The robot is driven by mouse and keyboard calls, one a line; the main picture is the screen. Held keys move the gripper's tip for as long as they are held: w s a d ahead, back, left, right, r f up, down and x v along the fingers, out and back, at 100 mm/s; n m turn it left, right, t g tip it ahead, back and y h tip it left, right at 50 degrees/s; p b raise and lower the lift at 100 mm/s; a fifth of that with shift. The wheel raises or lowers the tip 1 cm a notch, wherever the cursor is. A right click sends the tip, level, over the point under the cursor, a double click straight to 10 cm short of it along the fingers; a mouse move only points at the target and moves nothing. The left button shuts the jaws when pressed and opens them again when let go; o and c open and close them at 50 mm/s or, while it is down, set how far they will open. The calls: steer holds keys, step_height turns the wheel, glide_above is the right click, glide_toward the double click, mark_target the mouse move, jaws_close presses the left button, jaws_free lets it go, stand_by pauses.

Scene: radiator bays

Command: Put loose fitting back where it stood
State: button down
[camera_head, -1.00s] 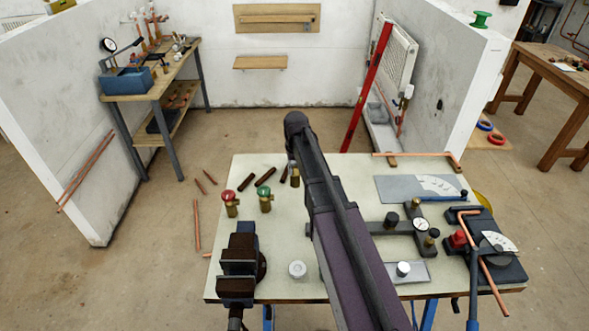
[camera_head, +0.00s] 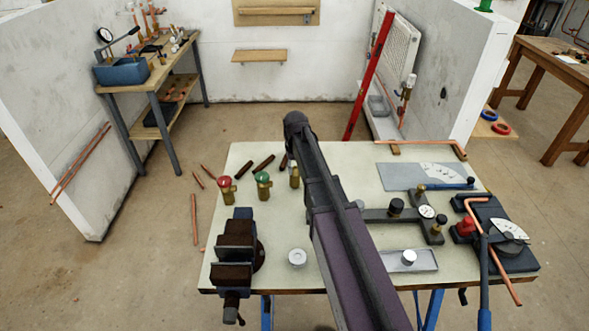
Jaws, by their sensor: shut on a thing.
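My arm reaches forward across the pale workbench (camera_head: 330,220) and hides most of my gripper (camera_head: 292,163). A brass fitting (camera_head: 295,177) shows just left of the arm, with a greyish part at its top. It keeps its place against the arm while the bench shifts, so my gripper appears shut on it. The fingers cannot be made out clearly. A red-topped brass valve (camera_head: 226,190) and a green-topped brass valve (camera_head: 263,186) stand upright on the bench to its left. I cannot tell whether the held fitting touches the bench.
A vise (camera_head: 236,255) is at the bench's front left, beside a small white-grey cylinder (camera_head: 297,258). Dark short tubes (camera_head: 247,170) lie near the valves. A gauge fixture (camera_head: 410,214) and pipe bender (camera_head: 495,235) occupy the right.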

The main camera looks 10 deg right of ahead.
steer(key=shift+f, duration=0.4)
steer(key=shift+c, duration=1.8)
jaws_free()
steer(key=shift+r, duration=0.1)
step_height(320, 180, up, 9)
steer(key=p, duration=0.8)
steer(key=shift+p, duration=0.35)
steer(key=shift+r, duration=0.25)
